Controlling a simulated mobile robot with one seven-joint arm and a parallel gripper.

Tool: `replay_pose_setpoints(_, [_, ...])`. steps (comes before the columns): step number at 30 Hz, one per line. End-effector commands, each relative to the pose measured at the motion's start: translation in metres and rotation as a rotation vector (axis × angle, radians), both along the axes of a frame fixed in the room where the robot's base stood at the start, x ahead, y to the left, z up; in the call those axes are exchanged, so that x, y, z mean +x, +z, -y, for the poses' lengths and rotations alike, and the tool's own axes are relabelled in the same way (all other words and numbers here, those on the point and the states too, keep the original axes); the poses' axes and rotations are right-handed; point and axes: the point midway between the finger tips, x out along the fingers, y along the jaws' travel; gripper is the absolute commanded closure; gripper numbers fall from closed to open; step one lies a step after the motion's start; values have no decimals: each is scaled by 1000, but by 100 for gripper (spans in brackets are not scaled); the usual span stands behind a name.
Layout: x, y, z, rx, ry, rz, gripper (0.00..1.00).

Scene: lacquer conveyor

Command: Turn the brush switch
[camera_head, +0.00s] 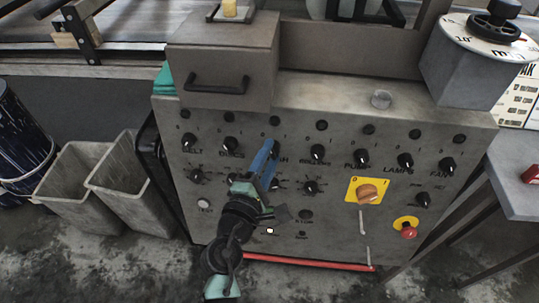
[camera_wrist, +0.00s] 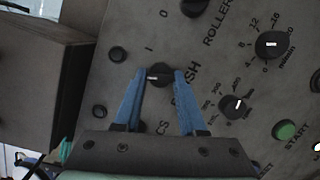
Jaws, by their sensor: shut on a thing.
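The brush switch (camera_wrist: 159,74) is a round black knob with a white mark, in the middle of the wrist view. Its mark lies toward the left side of the knob there. Its label is partly hidden by a finger and ends in "SH"; a 0 and a 1 are printed near it. My gripper (camera_wrist: 159,77) has its two blue fingers closed on the knob's two sides. In the head view my gripper (camera_head: 267,153) reaches the upper row of switches on the grey control panel (camera_head: 330,228) and hides the brush knob.
Near neighbours are the discs knob (camera_head: 230,144) and the roller knob (camera_head: 317,154); smaller dials sit below. An orange switch on a yellow plate (camera_head: 354,181) and a red emergency button (camera_head: 409,232) are at the right. A drawer-like box with a handle (camera_head: 215,86) juts out above.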

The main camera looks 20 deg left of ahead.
Motion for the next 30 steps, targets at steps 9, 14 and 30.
replay_pose_setpoints(9, [0,0,0,278,-55,-85,100])
replay_pose_setpoints(14, [0,1,0,421,-82,-127,100])
replay_pose_setpoints(30, [-1,1,-1,760,-149,-228,100])
